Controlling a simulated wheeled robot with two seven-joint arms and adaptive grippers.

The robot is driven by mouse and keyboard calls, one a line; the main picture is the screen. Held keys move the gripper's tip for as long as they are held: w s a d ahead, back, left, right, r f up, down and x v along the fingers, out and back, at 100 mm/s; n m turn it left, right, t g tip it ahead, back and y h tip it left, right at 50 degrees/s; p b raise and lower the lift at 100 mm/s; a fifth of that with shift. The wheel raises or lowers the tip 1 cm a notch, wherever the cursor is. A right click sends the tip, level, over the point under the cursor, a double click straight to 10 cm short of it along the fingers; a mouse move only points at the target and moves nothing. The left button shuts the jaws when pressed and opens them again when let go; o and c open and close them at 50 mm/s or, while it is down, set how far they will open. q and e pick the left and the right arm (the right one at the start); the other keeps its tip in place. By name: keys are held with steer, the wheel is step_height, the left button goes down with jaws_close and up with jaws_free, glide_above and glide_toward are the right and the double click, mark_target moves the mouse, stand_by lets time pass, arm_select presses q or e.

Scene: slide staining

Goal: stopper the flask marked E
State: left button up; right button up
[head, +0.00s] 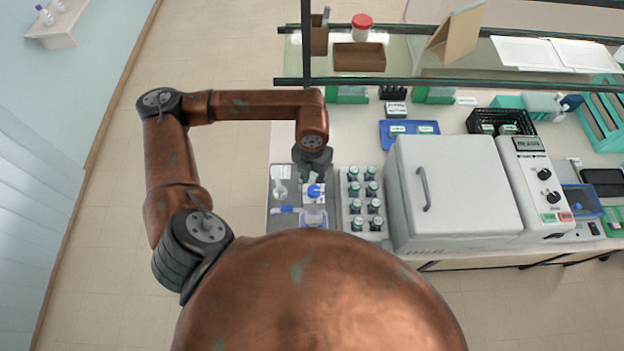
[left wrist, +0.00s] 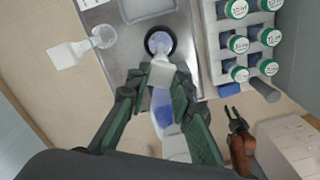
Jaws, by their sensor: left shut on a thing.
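My left gripper (head: 313,177) is over the grey tray in the head view. In the left wrist view its fingers (left wrist: 160,88) are closed on a small pale grey, blocky thing (left wrist: 162,73), probably a stopper. In the head view, a clear vessel (head: 280,190) and a blue-filled one (head: 315,191) are on the tray. I cannot read any letter E.
A rack of green-capped bottles (head: 362,205) stands close right of the tray (left wrist: 190,75). A white cabinet (head: 455,190) is farther right. A shelf with dark rails (head: 430,84) spans the back. Floor is open to the left. Part of my copper right arm appears low in the wrist view.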

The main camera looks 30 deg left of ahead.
arm_select(q)
steer(key=shift+f+b, duration=0.7)
steer(key=shift+b, duration=0.8)
stand_by(1.6)
stand_by(0.3)
steer(key=o, duration=0.8)
steer(key=shift+o, duration=0.2)
steer(key=o, duration=0.4)
steer(key=shift+r, duration=0.15)
steer(key=shift+r+p, duration=1.1)
steer(key=shift+r, duration=1.8)
